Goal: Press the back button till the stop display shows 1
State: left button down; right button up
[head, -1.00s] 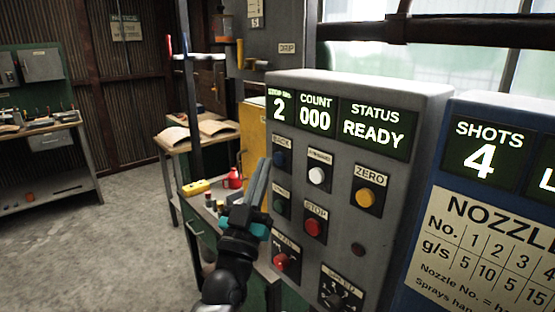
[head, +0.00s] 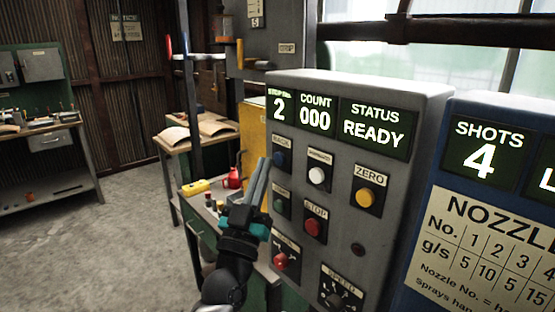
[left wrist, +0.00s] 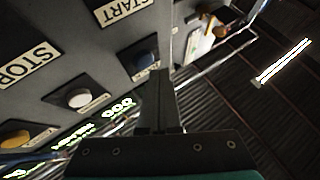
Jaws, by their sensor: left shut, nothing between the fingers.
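The grey control panel (head: 385,90) carries the stop display (head: 280,108), which reads 2. The blue back button (head: 281,158) is at the panel's upper left, under a label that is hard to read. It also shows in the left wrist view (left wrist: 140,58). My left gripper (head: 265,162) is shut and empty, its tips just left of the blue button. In the left wrist view its fingertips (left wrist: 158,72) are close beside the blue button and overlap its edge. I cannot tell whether they touch it. My right gripper is not in view.
The white button (head: 317,176), yellow zero button (head: 365,197), green start button (head: 280,206) and red stop button (head: 313,227) sit nearby on the panel. COUNT reads 000 and STATUS reads READY. A blue nozzle panel (head: 420,205) stands at the right.

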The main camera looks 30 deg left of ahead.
pick_arm(q)
jog(key=shift+w, duration=0.1)
dwell(0.7)
jog(key=shift+w+d, duration=0.2)
jog(key=shift+w, duration=0.1)
